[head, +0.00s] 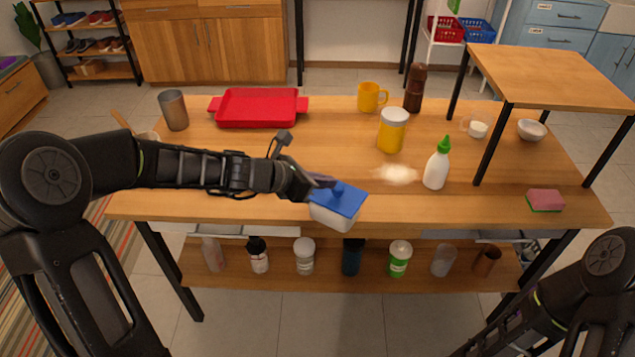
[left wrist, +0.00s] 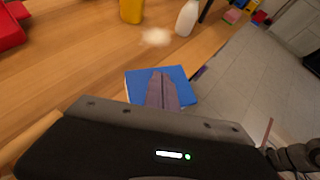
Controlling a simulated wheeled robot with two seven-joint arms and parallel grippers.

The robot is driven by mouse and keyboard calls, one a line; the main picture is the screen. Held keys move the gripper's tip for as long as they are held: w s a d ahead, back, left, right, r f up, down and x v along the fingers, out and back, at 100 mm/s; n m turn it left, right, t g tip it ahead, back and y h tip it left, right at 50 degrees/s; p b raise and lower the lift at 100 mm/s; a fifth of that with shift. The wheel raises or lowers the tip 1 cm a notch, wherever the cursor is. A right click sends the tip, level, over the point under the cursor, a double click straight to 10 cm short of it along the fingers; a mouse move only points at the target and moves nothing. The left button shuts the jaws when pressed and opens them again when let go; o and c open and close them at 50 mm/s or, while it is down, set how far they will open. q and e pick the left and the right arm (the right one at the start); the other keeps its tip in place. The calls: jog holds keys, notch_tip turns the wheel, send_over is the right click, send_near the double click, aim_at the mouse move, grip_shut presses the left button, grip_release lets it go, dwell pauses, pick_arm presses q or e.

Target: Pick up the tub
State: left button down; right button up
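The tub (head: 335,217) is white with a blue lid (head: 345,199). It is at the table's front edge in the head view, slightly tilted, and its lower part overlaps the edge. My left gripper (head: 330,184) reaches it from the left, with its fingers at the top of the lid.
The wooden table (head: 240,190) holds a red tray (head: 258,108), a yellow-bodied jar (head: 392,132), a green-capped white bottle (head: 436,168), a pale powder heap (head: 396,174) and a sponge (head: 545,200). A raised stand (head: 560,75) is at right.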

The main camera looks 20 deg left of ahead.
pick_arm(q)
jog(key=shift+s+a+f, duration=0.1)
jog(key=shift+s+f, duration=0.1)
jog(key=shift+f, duration=0.3)
jog(key=shift+s+a+f, duration=0.1)
jog(key=shift+s+a, duration=0.1)
jog(key=s+a, duration=0.2)
jog(key=shift+s+a+r, duration=0.15)
jog(key=shift+s+r, duration=0.05)
jog(key=shift+s, duration=0.1)
jog(key=shift+r, duration=0.1)
dwell(0.5)
jog(key=shift+r+p, duration=0.45)
jog(key=shift+r, duration=0.25)
